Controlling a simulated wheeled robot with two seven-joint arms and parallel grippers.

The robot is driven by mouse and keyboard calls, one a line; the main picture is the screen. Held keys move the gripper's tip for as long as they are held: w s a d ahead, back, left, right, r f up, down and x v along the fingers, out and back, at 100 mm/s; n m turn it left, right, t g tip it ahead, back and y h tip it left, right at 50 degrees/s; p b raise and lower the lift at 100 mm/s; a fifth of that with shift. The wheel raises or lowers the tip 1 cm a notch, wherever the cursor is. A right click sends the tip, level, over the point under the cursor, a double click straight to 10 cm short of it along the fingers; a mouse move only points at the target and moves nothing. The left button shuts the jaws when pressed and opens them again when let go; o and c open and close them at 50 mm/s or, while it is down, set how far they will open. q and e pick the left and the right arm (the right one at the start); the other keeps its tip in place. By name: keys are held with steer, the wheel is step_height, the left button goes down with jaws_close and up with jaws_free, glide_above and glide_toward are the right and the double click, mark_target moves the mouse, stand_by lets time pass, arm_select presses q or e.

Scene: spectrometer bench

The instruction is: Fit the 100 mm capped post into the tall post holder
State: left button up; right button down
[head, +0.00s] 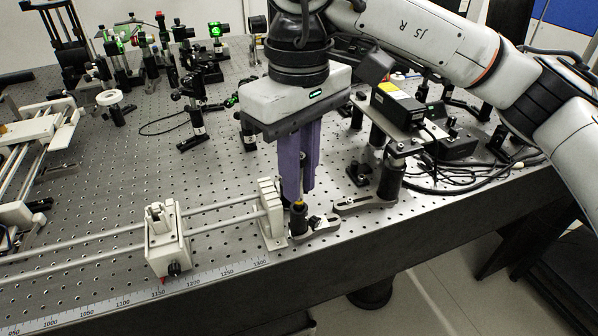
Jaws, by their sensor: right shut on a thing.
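My right gripper (299,196) comes down from above with its purple fingers pointing at the table. It is shut on the capped post, which the fingers almost wholly hide. A small yellow part (299,204) shows right at the fingertips; I cannot tell whether it belongs to the post or the holder. Directly below stands a short black upright cylinder, apparently the tall post holder (298,219), on a slotted metal base near the table's front edge. Fingertips and cylinder overlap in this view, so I cannot tell whether the post is inside it. My left gripper is not in view.
A white rail end block (271,211) stands close left of the holder, with a carriage (167,241) further left on the rails. A slotted clamp (364,203) and a yellow-labelled box on a raised plate (397,104) stand to the right. A ruler (215,275) lines the front edge.

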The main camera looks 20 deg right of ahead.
steer(key=shift+f+b, duration=0.35)
steer(key=shift+f, duration=0.2)
stand_by(0.4)
steer(key=shift+f+b, duration=0.75)
steer(key=shift+f, duration=0.15)
steer(key=shift+r, duration=0.15)
steer(key=shift+r+p, duration=1.8)
steer(key=shift+r, duration=0.75)
steer(key=shift+f, duration=0.15)
steer(key=shift+f+b, duration=1.45)
steer(key=shift+f, duration=0.05)
